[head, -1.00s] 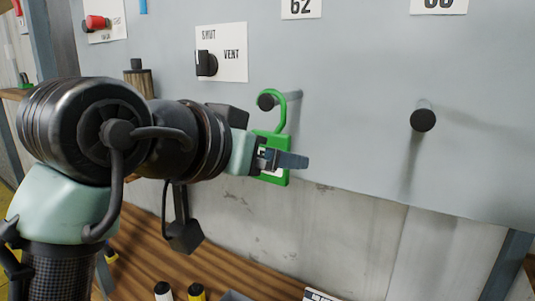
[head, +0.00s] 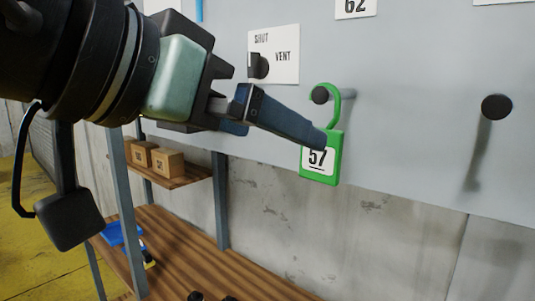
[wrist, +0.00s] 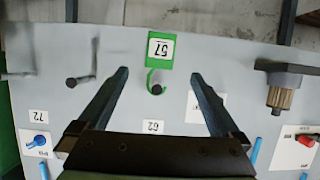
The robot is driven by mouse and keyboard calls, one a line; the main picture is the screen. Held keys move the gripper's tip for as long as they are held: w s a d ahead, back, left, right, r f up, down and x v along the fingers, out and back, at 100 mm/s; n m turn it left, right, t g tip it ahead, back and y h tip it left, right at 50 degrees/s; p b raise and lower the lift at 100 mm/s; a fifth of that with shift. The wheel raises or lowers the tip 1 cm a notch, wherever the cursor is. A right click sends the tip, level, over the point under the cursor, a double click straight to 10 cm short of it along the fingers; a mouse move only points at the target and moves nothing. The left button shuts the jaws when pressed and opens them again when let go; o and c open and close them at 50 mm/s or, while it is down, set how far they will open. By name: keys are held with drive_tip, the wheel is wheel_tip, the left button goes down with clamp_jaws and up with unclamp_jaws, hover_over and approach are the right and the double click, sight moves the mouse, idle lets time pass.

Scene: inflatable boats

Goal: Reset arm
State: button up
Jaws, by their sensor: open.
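My gripper (head: 285,122) is open and empty. Its blue fingers stand wide apart in the wrist view (wrist: 160,76). The green padlock-shaped tag (head: 319,166), marked 57, hangs by its hook from a black peg (head: 320,95) on the grey board. In the head view a fingertip overlaps the tag's upper left edge, with the gripper nearer the camera. In the wrist view the tag (wrist: 160,50) shows upside down beyond the fingers, near the middle and not between the pads.
The grey board (head: 420,130) carries a second, empty peg (head: 496,107) at right and a SHUT/VENT switch (head: 259,66) behind my gripper. Below are a wooden bench (head: 185,255) and a small shelf with wooden blocks (head: 167,162).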

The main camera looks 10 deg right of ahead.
drive_tip(key=w+r+n+t+b, duration=0.1)
drive_tip(key=w+n+t+b, duration=0.3)
drive_tip(key=t, duration=0.7)
drive_tip(key=s+a+n+t+y, duration=0.6)
drive_tip(key=s+t+y, duration=0.2)
drive_tip(key=s+y, duration=0.1)
drive_tip(key=shift+a+r+y, duration=0.2)
drive_tip(key=shift+y, duration=0.7)
drive_tip(key=shift+w, duration=0.1)
drive_tip(key=shift+c, duration=0.3)
idle(0.4)
